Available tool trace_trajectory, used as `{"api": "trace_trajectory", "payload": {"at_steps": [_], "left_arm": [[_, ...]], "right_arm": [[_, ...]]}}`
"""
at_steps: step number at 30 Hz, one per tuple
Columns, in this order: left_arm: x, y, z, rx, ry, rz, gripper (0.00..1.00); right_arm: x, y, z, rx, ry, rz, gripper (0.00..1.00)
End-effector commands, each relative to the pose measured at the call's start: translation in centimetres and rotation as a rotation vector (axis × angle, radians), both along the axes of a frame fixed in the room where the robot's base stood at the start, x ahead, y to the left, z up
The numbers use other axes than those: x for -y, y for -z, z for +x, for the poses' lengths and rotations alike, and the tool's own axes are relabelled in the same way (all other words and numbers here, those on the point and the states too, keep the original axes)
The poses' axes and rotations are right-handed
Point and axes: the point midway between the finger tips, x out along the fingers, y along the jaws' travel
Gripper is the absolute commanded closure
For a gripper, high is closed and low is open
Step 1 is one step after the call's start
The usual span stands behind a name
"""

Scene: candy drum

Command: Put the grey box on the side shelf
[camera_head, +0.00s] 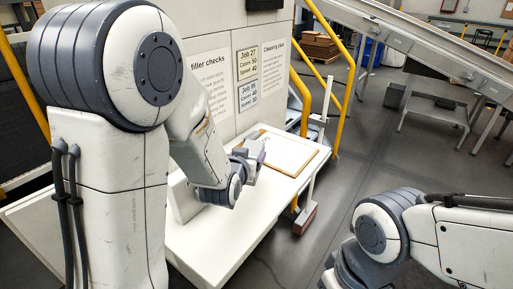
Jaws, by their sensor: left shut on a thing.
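My left gripper (250,159) is over the white side shelf (236,236), near its middle, beside a clipboard. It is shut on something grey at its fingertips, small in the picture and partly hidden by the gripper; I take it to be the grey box. I cannot tell whether it touches the shelf surface. My left arm covers much of the shelf's left part. My right arm comes in at the lower right, over the floor, and its gripper is out of the picture.
The clipboard (290,155) with a sheet lies at the shelf's far end. A pale block (184,200) shows beside my left forearm. A broom (305,219) leans at the shelf's right edge. Yellow rails (346,95) and a conveyor (425,50) stand behind. The shelf's front part is bare.

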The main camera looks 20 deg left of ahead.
Motion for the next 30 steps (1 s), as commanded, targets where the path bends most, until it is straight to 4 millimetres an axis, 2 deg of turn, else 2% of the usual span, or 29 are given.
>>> {"api": "trace_trajectory", "payload": {"at_steps": [1, 2, 5, 13, 18, 24, 30], "left_arm": [[0.0, -0.6, 0.0, -0.007, 0.003, -0.005, 0.98], [-0.2, 0.3, 0.7, -0.005, 0.001, -0.004, 0.98], [-0.7, 1.7, 2.6, -0.004, 0.002, -0.004, 0.98], [-1.5, 3.8, 6.3, 0.001, 0.004, -0.003, 0.98], [-1.6, 4.6, 6.9, 0.000, 0.006, -0.003, 0.98], [-1.6, 6.9, 6.8, -0.003, 0.006, -0.003, 0.98], [-1.6, 8.2, 6.9, 0.002, 0.006, -0.003, 0.98]], "right_arm": [[0.0, -2.0, 0.0, 0.000, 0.000, 0.000, 0.53], [0.0, -1.4, 0.0, 0.001, 0.000, 0.001, 0.53], [0.0, -1.7, 0.0, -0.001, -0.001, -0.001, 0.53], [0.0, -3.1, 0.0, 0.000, -0.004, 0.000, 0.53], [0.0, -3.3, 0.0, 0.000, -0.005, 0.000, 0.53], [0.0, -4.5, 0.0, 0.001, -0.006, 0.000, 0.53], [0.0, -4.9, 0.0, 0.001, -0.007, 0.000, 0.53]]}}
